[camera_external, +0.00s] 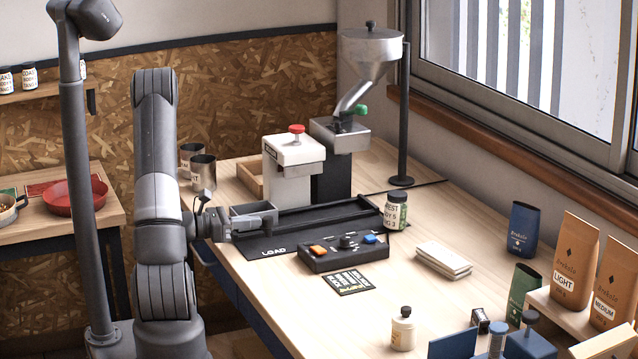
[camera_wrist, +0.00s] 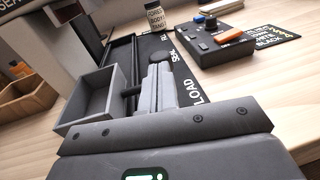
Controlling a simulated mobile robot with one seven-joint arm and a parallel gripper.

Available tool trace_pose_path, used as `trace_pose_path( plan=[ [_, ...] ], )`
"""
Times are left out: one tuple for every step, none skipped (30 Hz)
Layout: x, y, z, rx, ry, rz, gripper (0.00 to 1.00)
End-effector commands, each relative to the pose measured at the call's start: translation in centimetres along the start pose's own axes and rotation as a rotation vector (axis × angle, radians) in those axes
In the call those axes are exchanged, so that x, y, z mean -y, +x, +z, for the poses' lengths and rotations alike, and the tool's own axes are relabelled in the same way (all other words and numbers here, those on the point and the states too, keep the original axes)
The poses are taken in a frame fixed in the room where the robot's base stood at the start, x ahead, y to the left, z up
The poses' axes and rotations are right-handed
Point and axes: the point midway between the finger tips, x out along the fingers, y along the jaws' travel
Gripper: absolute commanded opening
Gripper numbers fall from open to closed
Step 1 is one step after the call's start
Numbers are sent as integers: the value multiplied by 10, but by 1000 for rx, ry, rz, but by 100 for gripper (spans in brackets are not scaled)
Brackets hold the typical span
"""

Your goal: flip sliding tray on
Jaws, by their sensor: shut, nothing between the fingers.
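The sliding tray (camera_external: 240,211) is a small grey open box at the LOAD end of a dark rail (camera_external: 335,213). In the wrist view the tray (camera_wrist: 88,108) looks empty, just left of my fingers. My gripper (camera_external: 268,219) is shut and empty beside the tray, above the mat marked LOAD. In the wrist view its fingers (camera_wrist: 161,72) point along the rail; I cannot tell whether they touch the tray. A black control box (camera_external: 340,256) in front of the rail has an orange switch (camera_external: 318,250), a black knob (camera_external: 346,242) and a blue switch (camera_external: 370,239).
A labelled jar (camera_external: 396,212) stands at the rail's far end. A white machine with a red knob (camera_external: 293,160) and a steel hopper (camera_external: 370,55) stand behind the rail. A printed card (camera_external: 349,282) and a pale stack (camera_external: 443,260) lie nearby. The front table is partly clear.

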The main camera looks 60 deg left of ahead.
Motion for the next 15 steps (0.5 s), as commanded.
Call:
trace_pose_path(
  plan=[
    [0,1,0,0,0,0,0],
    [0,1,0,0,0,0,0],
    [0,1,0,0,0,0,0],
    [0,1,0,0,0,0,0],
    [0,1,0,0,0,0,0],
    [0,1,0,0,0,0,0],
    [0,1,0,0,0,0,0],
    [0,1,0,0,0,0,0],
    [0,1,0,0,0,0,0],
    [0,1,0,0,0,0,0],
    [0,2,0,0,0,-1,0],
    [0,3,0,1,0,-1,0],
    [0,5,0,1,0,-2,0],
    [-1,7,0,1,0,-2,0],
    [-1,12,1,2,0,-3,0]
  ],
)
